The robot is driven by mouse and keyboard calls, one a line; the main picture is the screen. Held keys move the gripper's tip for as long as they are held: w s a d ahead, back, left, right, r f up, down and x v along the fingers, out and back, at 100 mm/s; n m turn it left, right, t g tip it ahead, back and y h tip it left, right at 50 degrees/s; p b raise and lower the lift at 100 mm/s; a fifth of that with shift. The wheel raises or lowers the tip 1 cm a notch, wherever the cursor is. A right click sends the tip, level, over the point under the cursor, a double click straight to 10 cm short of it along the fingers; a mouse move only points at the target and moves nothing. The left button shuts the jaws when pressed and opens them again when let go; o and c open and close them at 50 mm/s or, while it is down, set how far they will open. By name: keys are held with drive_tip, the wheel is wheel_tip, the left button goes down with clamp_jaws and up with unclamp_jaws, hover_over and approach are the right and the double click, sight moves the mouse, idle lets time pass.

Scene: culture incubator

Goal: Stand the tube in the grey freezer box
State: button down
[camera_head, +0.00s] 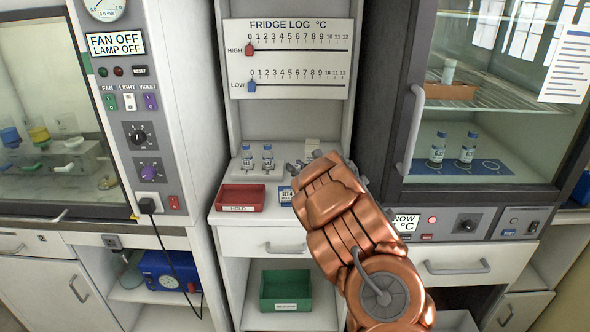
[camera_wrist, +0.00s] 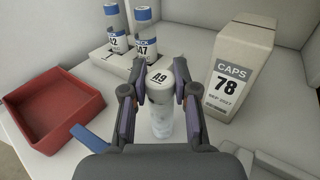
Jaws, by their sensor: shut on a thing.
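The tube (camera_wrist: 161,119) is clear with a white cap marked A9. It stands about upright between the two fingers of my gripper (camera_wrist: 160,98) in the wrist view, and the gripper is shut on it. In the head view my copper-coloured arm hides the tube and most of the gripper. Whether its foot touches the white counter (camera_wrist: 70,162) cannot be told. I cannot make out a grey freezer box for certain in either view.
A red HOLD tray (camera_head: 240,198) lies left of my gripper. Two blue-capped bottles (camera_head: 268,158) stand in a pale holder behind. A CAPS 78 carton (camera_wrist: 239,72) stands close on the right. A glass-fronted cabinet (camera_head: 480,110) is at right; a green tray (camera_head: 285,291) sits below.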

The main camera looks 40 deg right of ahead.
drive_tip(key=c, duration=0.9)
unclamp_jaws()
drive_tip(key=shift+r, duration=0.1)
drive_tip(key=shift+r+p, duration=0.1)
drive_tip(key=shift+p, duration=0.25)
drive_tip(key=s+b, duration=0.3)
drive_tip(key=s, duration=0.9)
drive_tip(key=shift+a+r, duration=0.3)
drive_tip(key=shift+a, duration=0.05)
